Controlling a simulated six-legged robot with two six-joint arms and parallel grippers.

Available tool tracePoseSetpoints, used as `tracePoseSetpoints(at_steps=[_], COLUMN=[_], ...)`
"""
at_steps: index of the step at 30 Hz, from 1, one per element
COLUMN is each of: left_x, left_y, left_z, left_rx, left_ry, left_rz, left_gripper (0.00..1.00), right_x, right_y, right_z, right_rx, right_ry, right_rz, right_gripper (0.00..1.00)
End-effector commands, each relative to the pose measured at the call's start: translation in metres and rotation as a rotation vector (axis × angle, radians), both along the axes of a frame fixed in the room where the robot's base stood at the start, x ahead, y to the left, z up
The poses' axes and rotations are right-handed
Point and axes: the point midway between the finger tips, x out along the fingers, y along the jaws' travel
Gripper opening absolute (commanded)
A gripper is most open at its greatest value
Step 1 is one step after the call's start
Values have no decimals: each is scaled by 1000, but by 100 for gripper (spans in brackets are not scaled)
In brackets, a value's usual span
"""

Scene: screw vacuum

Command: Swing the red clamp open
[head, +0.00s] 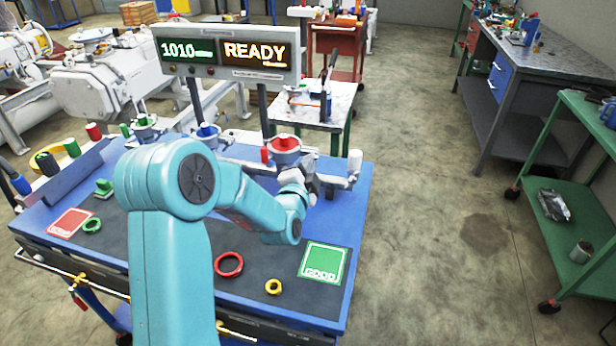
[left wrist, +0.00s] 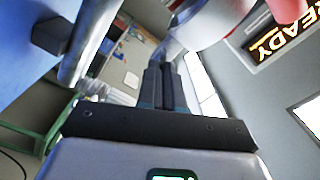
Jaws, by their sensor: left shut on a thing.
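The red clamp station (head: 286,146) stands at the back right of the blue bench, a grey ring with a red middle. A small red cylinder stands left of it. My left gripper (head: 308,180) is at the front right of this station, and its tips touch a grey metal part there. In the left wrist view the two dark fingers (left wrist: 166,84) are close together, shut on a part of the clamp; the held part is mostly hidden. Grey metal and a red part (left wrist: 287,10) show beyond the fingers. My right gripper is not in view.
A white-capped post (head: 355,160) stands close right of my gripper. A blue station (head: 207,131) and a green station (head: 143,123) stand to the left. A red ring (head: 229,264) and a yellow ring (head: 273,286) lie on the dark mat. The sign (head: 228,52) reads READY.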

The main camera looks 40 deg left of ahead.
Motion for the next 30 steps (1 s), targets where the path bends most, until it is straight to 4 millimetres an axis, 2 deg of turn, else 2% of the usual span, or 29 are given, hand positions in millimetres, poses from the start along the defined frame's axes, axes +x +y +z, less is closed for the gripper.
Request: tracePoseSetpoints(at_steps=[1, 3, 12, 30], left_x=[1, 1, 1, 1], left_y=[0, 0, 0, 0], left_z=[-4, -3, 0, 3], left_rx=[-24, -67, -198, -243], left_ry=[-23, -47, -117, -140], left_rz=[-1, -2, -2, -2], left_gripper=[0, 0, 0, 0], right_x=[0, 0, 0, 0], right_y=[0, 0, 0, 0], right_z=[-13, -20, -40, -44], right_rx=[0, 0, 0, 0], right_ry=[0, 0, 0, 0], right_rz=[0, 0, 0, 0], right_gripper=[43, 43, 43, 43])
